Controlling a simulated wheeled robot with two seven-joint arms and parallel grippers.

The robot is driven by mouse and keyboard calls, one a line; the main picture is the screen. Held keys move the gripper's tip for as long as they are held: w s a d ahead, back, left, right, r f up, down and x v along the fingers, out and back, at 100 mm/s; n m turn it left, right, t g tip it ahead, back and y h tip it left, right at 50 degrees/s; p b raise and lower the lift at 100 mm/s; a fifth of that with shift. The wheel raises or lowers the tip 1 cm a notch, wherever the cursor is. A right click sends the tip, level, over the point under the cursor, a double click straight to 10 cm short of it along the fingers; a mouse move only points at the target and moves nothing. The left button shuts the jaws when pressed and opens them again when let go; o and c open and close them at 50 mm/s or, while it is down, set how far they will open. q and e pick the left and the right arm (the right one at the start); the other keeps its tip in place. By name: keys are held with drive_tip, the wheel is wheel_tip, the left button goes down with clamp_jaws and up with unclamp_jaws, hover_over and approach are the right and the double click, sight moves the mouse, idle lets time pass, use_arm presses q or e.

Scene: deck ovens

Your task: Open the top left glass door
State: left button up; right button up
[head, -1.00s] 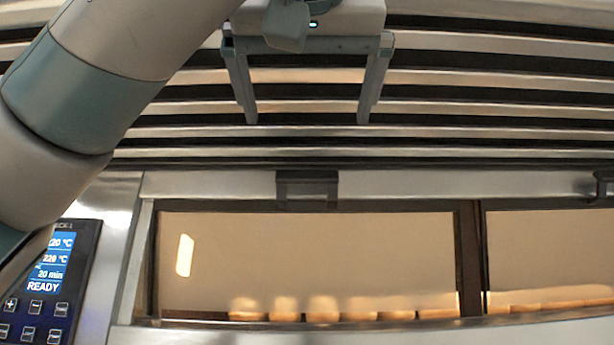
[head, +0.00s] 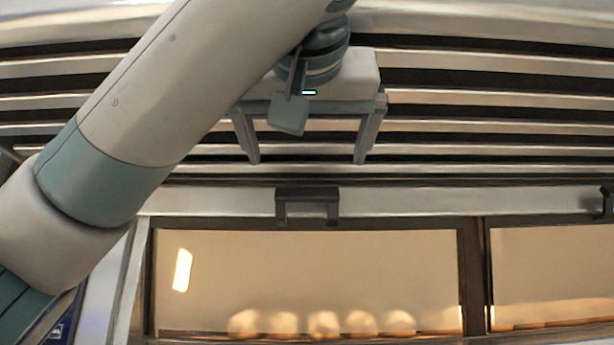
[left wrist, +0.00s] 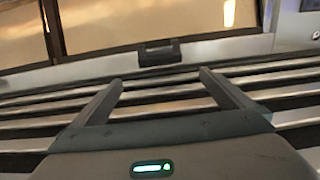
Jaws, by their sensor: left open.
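The top left glass door (head: 310,275) is closed, with lit round loaves behind its pane. Its dark bracket-shaped handle (head: 307,192) sits on the steel strip at the door's top edge. My left gripper (head: 308,160) is open and empty, a little above the handle in the head view, its two fingers spread wider than the handle and pointing down at it. In the left wrist view the fingers (left wrist: 160,84) point toward the handle (left wrist: 160,53), with a gap between. My right gripper is not in view.
A steel louvred panel (head: 480,105) lies behind my left gripper. A second glass door (head: 550,265) is to the right, with its own dark handle (head: 607,200). The control panel is mostly hidden behind my left arm.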

use_arm(q)
drive_tip(key=p, duration=0.9)
approach(307, 194)
drive_tip(key=w, duration=0.5)
drive_tip(key=shift+w+r, duration=0.2)
drive_tip(key=shift+r, duration=0.05)
drive_tip(key=shift+w+f+p, duration=0.2)
drive_tip(key=shift+w+p, duration=0.5)
drive_tip(key=shift+w, duration=0.7)
